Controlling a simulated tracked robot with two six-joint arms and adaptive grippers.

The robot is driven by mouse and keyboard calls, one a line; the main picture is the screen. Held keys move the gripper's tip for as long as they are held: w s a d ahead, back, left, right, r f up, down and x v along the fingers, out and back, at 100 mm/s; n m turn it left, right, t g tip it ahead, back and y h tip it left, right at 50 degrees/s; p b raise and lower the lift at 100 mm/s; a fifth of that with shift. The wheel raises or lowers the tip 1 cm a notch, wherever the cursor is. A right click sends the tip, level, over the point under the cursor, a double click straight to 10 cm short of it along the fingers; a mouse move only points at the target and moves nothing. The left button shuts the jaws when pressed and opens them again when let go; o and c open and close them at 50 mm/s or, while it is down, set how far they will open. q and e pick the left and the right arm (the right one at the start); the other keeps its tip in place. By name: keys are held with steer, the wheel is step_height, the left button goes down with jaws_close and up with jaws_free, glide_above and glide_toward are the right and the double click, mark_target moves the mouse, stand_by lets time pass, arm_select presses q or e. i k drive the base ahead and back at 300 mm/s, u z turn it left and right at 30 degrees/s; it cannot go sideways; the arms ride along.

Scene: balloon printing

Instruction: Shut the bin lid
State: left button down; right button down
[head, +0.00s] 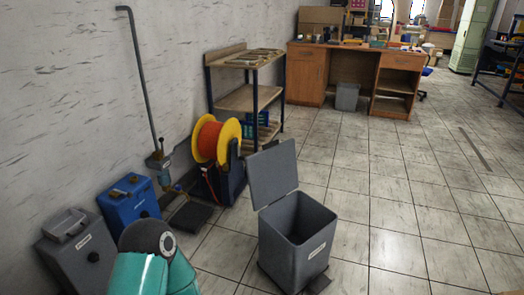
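A grey square bin (296,243) stands on the tiled floor near the middle front of the head view. Its lid (273,173) is open and stands nearly upright on the left and back side of the bin. The mouth of the bin is uncovered, and its inside looks dark and empty as far as it shows. A label is on its front face, and a dark pedal juts out at its foot. A teal and black link of my own arm shows at the bottom left. Neither of my grippers is in the frame.
A red and yellow reel (217,140) stands behind the bin to the left. A blue box (129,203) and a grey canister (78,252) line the left wall. A shelf (245,100) and a wooden desk (309,72) stand farther back. The floor right of the bin is clear.

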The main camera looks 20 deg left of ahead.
mark_target(272, 171)
steer(key=u, duration=0.25)
steer(key=k, duration=0.25)
steer(key=u, duration=0.95)
steer(key=i, duration=1.95)
steer(key=z, duration=1.8)
steer(key=i, duration=0.55)
steer(key=u, duration=0.3)
steer(key=k, duration=0.3)
steer(key=z, duration=0.15)
